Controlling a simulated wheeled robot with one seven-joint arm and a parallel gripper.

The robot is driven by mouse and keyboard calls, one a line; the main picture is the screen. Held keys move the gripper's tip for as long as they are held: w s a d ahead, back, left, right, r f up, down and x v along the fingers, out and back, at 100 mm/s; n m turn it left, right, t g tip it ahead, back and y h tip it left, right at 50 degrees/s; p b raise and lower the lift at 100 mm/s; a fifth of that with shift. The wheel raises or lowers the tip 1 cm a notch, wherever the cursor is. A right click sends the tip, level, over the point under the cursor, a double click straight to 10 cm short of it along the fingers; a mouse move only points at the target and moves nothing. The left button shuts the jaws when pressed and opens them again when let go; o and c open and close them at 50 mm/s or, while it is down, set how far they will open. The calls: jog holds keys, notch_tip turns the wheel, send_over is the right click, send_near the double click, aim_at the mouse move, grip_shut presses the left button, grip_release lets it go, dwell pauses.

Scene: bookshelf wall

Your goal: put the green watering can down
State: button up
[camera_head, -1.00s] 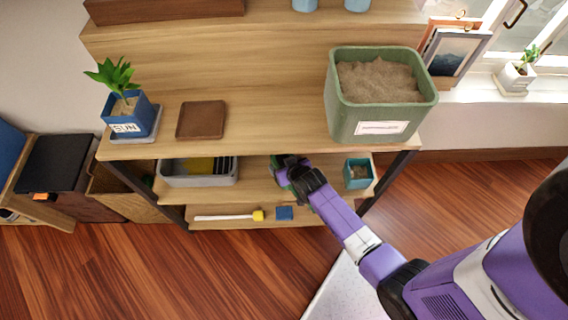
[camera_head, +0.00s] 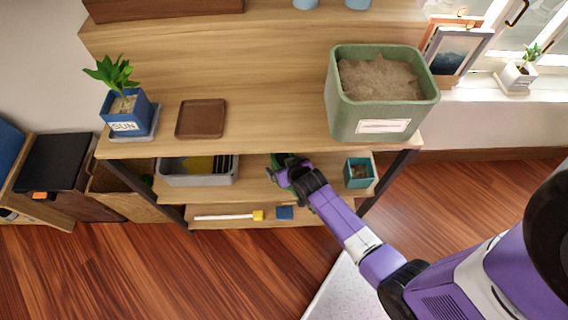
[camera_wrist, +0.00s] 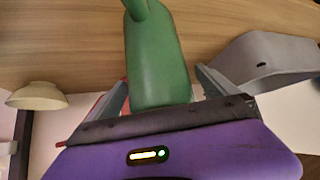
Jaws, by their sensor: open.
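The green watering can (camera_wrist: 156,55) stands out in the middle of the wrist view, between the two grey fingers of my gripper (camera_wrist: 160,90). The fingers are spread, one on each side of the can, and a gap shows at the right finger. Whether the left finger touches it I cannot tell. In the head view my gripper (camera_head: 288,170) is over the middle shelf (camera_head: 255,187), under the front edge of the top board. Only a bit of dark green shows there; the can's base is hidden.
On the middle shelf, a grey bin (camera_head: 198,180) stands left of my gripper and a teal pot (camera_head: 358,172) right. The top board (camera_head: 270,100) overhangs the shelf. A blue block (camera_head: 285,212) and yellow-ended tool (camera_head: 228,216) lie below. The wrist view shows a cream bowl (camera_wrist: 37,96).

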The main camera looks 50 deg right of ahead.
jog(key=p+v, duration=0.1)
jog(key=v, duration=0.6)
jog(key=shift+s+a+r, duration=0.1)
jog(key=shift+s+r, duration=0.05)
jog(key=shift+r, duration=0.2)
jog(key=s+a+r+n+t+y, duration=0.2)
jog(key=s+a+r+n+t, duration=0.15)
jog(key=s+a+r, duration=0.9)
jog(key=s+a+r+n+t+y, duration=0.1)
jog(key=s+r, duration=0.3)
jog(key=r, duration=0.5)
jog(key=s+a+r+n+t+y, duration=0.1)
jog(key=s+a+r+t, duration=0.1)
jog(key=r, duration=0.7)
jog(key=shift+s+a, duration=0.85)
jog(key=shift+a, duration=0.35)
jog(key=shift+n+t, duration=0.25)
